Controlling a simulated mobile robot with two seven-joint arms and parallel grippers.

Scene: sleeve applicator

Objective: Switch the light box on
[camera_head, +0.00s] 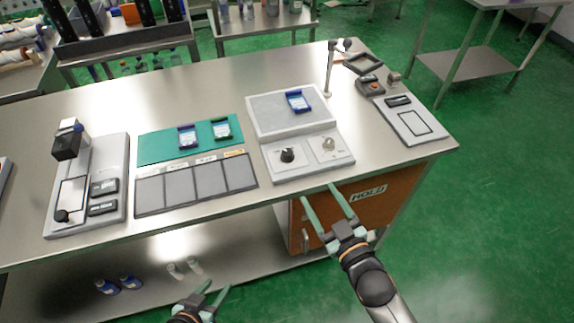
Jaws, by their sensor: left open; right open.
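A light grey box, apparently the light box (265,108), stands right of the table's middle with a flat pale panel at its back. A small blue-framed piece (298,100) lies on that panel. Its front plate carries a black knob (287,155) on the left and a pale metallic knob or switch (328,146) on the right. My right gripper (318,194) is open and empty, just in front of the table edge below this front plate, apart from both controls. My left gripper (217,286) is open and empty, low at the bottom edge, away from the box.
A device on a grey base (117,160) stands further left. A post (329,75) and a small panel (411,120) stand right. An orange HOLD cabinet (385,205) is below.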

